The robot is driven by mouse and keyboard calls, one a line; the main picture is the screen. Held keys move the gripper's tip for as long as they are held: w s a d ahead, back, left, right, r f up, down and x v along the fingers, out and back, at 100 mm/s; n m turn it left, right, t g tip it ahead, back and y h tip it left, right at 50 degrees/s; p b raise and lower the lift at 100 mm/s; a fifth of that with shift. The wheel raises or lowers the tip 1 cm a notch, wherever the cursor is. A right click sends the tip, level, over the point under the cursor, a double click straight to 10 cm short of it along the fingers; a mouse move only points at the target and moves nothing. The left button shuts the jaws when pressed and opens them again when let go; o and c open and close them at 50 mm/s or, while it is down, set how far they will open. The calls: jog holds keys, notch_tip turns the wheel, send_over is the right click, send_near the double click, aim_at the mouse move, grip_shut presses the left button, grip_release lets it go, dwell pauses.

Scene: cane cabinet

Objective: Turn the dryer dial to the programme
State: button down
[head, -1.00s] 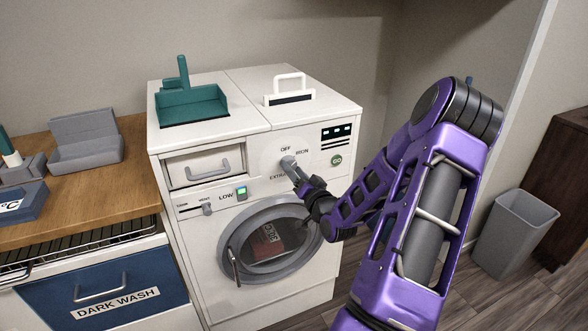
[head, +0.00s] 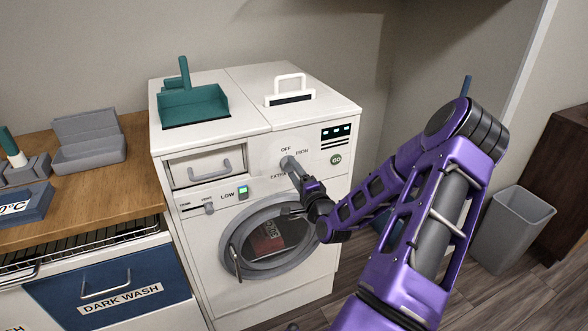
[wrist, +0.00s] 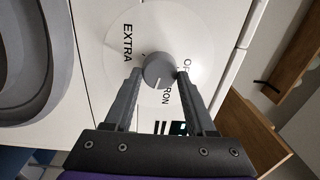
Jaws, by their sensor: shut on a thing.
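The dryer dial (wrist: 158,70) is a round grey knob on a pale disc on the white dryer's (head: 180,145) front panel. In the wrist view the disc carries the words EXTRA, IRON and a partly hidden OFF. A light mark on the knob's face points down toward my gripper's palm, near IRON. My gripper (wrist: 159,73) has one finger on each side of the knob and is shut on it. In the head view my gripper (head: 289,163) meets the panel at the dial, and its fingers largely cover the knob.
The dryer's round door (head: 240,262) is closed below the dial. A drawer (head: 200,166) and a slider (head: 209,208) sit to the left. A GO button (head: 336,159) is at the right. A grey bin (head: 512,232) stands on the floor at right.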

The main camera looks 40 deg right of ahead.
jog(key=shift+m, duration=1)
jog(key=shift+c, duration=1.1)
grip_release()
jog(key=v, duration=1.7)
jog(key=shift+s+a, duration=0.2)
